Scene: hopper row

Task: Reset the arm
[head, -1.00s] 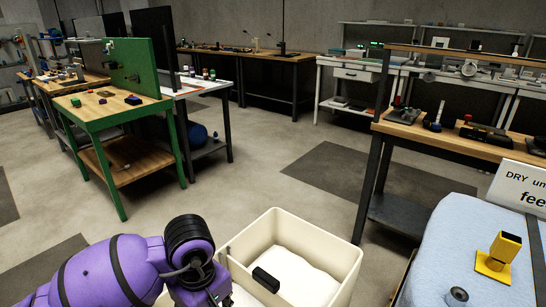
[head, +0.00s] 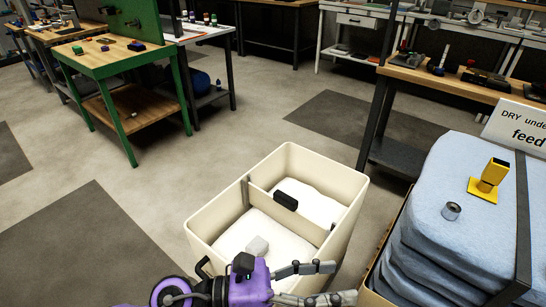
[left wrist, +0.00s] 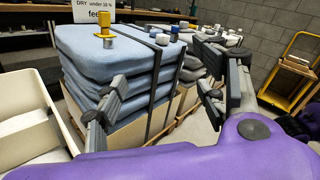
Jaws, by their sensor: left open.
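My left arm is purple and comes in at the bottom of the head view. Its dark grey left gripper (head: 330,283) is open and empty, its fingers pointing right, near the front right corner of the cream bin (head: 345,215) in the picture. The gripper also shows in the left wrist view (left wrist: 158,70), with its two fingers spread wide apart and nothing between them. Beyond the fingers stands the stack of blue sacks (left wrist: 75,60). I cannot tell whether the gripper touches the bin. My right gripper is in neither view.
A green bench (head: 110,62) stands back left. Floor left of the bin is clear.

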